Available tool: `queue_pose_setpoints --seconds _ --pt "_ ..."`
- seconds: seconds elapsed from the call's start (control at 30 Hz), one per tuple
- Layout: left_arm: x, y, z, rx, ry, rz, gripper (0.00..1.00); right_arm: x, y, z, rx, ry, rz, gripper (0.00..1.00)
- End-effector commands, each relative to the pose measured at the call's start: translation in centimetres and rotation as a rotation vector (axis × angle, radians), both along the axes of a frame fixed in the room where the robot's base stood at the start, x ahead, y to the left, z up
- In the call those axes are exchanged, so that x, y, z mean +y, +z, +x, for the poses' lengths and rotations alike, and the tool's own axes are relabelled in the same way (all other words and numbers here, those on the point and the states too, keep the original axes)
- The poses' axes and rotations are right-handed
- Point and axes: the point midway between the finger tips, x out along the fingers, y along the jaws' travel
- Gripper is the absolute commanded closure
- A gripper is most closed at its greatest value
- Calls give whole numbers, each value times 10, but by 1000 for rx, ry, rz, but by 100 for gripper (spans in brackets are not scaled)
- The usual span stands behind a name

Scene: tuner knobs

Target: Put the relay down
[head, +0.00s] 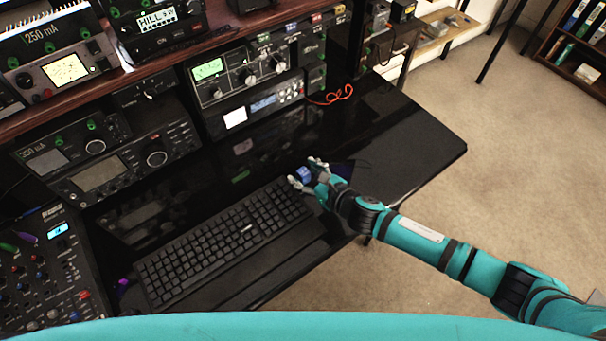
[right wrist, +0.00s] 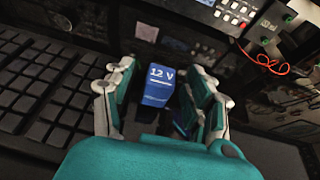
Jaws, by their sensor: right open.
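The relay is a small blue block (head: 303,174) on the black desk (head: 400,150), just right of the keyboard. In the right wrist view the relay (right wrist: 158,86) shows a white "12 V" label and lies between the fingers. My right gripper (head: 305,172) is open around it, with a finger on each side; gaps show between the fingers and the block in the right wrist view (right wrist: 160,95). The relay's lower part is dark and partly hidden. My left gripper is not in view.
A black keyboard (head: 228,238) lies left of the gripper. Radio units (head: 250,80) stand behind, with a red coiled wire (head: 335,95) at their right end. A mixer panel (head: 45,275) is at the left. The desk's right part is clear.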

Motion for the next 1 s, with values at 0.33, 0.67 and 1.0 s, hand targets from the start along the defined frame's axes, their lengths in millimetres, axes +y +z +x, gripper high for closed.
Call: queue_pose_setpoints --seconds 0.33,0.67,1.0 --pt "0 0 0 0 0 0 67 0 0 0 1 -1 -1 63" --pt "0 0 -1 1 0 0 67 0 0 0 0 -1 0 100" --pt "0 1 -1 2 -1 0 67 0 6 1 -1 0 0 100"
